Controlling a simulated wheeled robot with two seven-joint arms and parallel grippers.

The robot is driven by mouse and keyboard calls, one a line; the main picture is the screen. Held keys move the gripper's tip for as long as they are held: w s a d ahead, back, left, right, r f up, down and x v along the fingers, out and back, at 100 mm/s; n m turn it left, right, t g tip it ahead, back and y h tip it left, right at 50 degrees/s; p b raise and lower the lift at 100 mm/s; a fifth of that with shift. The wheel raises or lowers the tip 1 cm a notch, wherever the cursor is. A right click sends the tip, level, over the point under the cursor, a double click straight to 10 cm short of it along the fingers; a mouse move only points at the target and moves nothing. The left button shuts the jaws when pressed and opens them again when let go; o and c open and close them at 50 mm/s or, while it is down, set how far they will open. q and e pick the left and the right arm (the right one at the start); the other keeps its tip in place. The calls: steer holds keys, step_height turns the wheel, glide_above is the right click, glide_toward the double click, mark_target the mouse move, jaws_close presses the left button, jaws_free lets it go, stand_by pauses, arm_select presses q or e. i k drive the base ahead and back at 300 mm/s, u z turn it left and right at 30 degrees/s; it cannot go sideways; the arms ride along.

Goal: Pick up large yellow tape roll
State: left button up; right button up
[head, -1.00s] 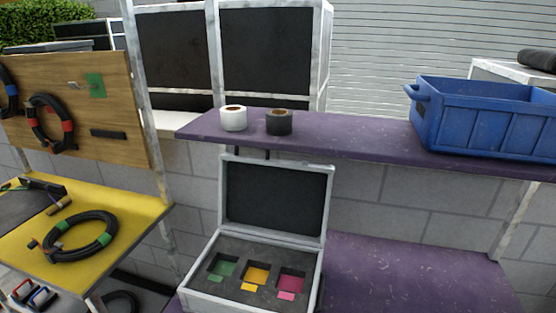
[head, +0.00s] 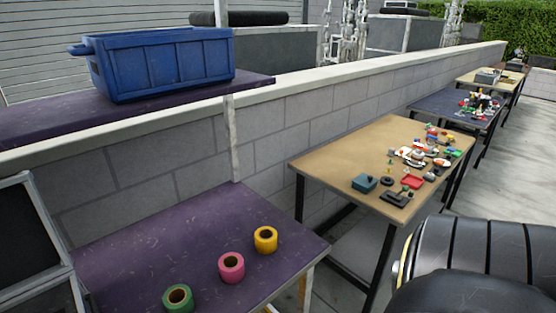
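A yellow tape roll (head: 265,240) stands on the lower purple table (head: 150,234), near its right end. A pink tape roll (head: 231,267) and a green tape roll (head: 178,298) stand in a row with it, toward the lower left. The three rolls look similar in size. Neither of my grippers is in view. A black rounded part at the lower right looks like part of my own body.
A blue crate (head: 160,65) stands on the upper purple shelf (head: 40,118). An open case (head: 35,235) is at the left edge. A tan table (head: 335,148) with small parts stands to the right. A block wall (head: 290,128) runs behind the tables.

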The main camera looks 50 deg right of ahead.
mark_target(266, 237)
steer(key=z, duration=1.65)
